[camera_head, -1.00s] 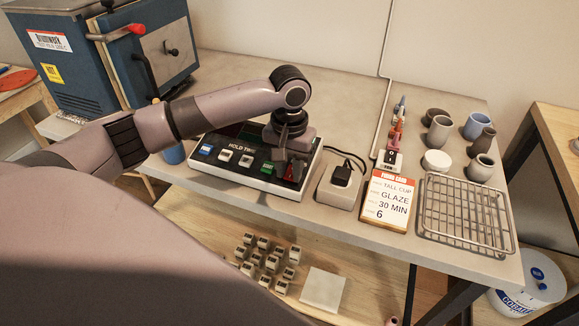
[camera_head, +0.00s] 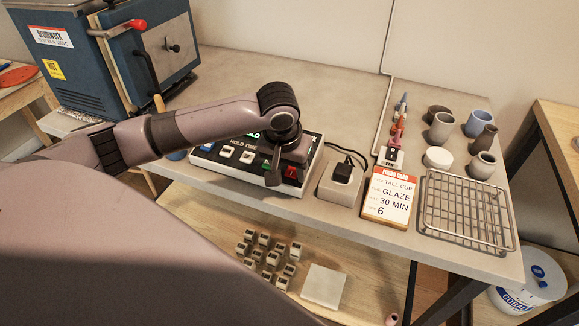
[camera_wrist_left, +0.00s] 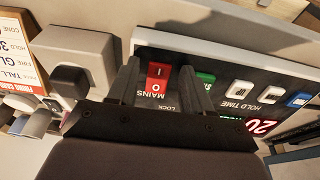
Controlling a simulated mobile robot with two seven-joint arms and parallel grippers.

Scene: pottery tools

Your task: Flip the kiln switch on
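The control box (camera_head: 205,167) stands on the bench with a row of buttons and a red mains rocker switch (camera_head: 291,172) at its right end. In the left wrist view the red switch (camera_wrist_left: 158,80), marked I and O, shows between my fingers beside a green button (camera_wrist_left: 205,82). I cannot tell which way the rocker is tilted. My left gripper (camera_head: 280,172) points down over the right part of the box, and it also shows in the left wrist view (camera_wrist_left: 160,88). Its fingers are apart and hold nothing. Contact with the switch is unclear. My right gripper is not in view.
A blue kiln (camera_head: 95,65) stands at the back left. A socket block with a black plug (camera_head: 343,172) sits right of the box. Beyond it are a firing card (camera_head: 390,197), a wire rack (camera_head: 467,212) and several cups. A lower shelf holds small blocks (camera_head: 268,255).

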